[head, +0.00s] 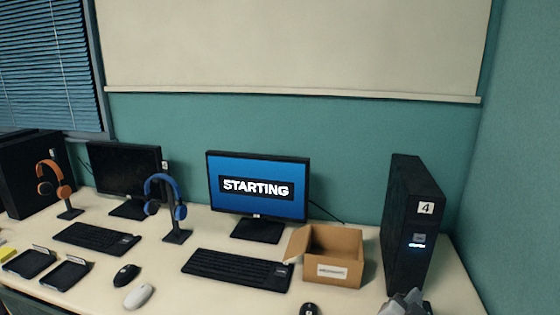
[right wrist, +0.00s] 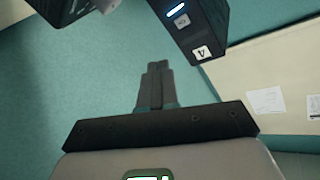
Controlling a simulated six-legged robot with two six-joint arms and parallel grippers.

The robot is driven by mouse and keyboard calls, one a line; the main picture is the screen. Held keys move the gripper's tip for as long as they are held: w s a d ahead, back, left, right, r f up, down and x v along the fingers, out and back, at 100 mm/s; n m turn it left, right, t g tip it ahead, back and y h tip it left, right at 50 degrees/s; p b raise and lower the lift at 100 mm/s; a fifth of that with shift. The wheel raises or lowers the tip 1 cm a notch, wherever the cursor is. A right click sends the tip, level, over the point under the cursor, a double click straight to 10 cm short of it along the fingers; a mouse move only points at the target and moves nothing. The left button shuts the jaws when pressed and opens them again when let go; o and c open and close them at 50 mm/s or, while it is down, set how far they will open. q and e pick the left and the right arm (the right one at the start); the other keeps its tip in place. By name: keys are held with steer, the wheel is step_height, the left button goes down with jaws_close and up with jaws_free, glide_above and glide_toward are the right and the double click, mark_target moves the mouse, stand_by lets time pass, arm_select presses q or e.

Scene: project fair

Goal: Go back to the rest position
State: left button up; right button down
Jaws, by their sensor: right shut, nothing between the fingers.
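My right gripper (head: 408,300) is at the bottom right of the head view, in front of the foot of the black computer tower (head: 412,225). In the right wrist view its fingers (right wrist: 158,68) are together with nothing between them. The tower, with a white label "4" and a lit blue mark, shows tilted at the top of that view (right wrist: 192,25). I cannot tell the exact gap between gripper and tower. My left gripper is not in view.
A monitor (head: 258,186) reading "STARTING", a keyboard (head: 238,268), an open cardboard box (head: 333,272) and a mouse (head: 309,309) are left of the gripper. Blue headphones (head: 165,190) on a stand, a dark monitor (head: 125,172) and two black trays (head: 66,273) are farther left.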

steer(key=s+a+f+n+g+y, duration=0.1)
steer(key=s+a+f+n+y, duration=0.15)
steer(key=f, duration=0.45)
steer(key=s+a+f+n+g+y, duration=0.2)
steer(key=a+f+y, duration=0.2)
steer(key=f, duration=0.3)
steer(key=s+a+f+n+g+y, duration=0.1)
steer(key=s+a+f+n+y, duration=0.15)
steer(key=f, duration=0.45)
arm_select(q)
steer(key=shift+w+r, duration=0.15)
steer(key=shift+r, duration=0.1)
arm_select(e)
steer(key=s+a+f+n+g+y, duration=0.1)
steer(key=s+a+f+g+y, duration=0.1)
steer(key=s, duration=0.5)
steer(key=s+a+f+n+g+y, duration=0.1)
steer(key=s+a+f+g, duration=0.3)
steer(key=s, duration=0.4)
steer(key=s+a+f+n+g+y, duration=0.2)
steer(key=s+a+f+g, duration=0.1)
steer(key=s, duration=0.5)
steer(key=shift+f+y, duration=0.4)
steer(key=shift+f, duration=0.3)
steer(key=shift+w, duration=0.1)
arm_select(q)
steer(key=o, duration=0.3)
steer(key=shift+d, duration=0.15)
arm_select(e)
steer(key=shift+d, duration=0.15)
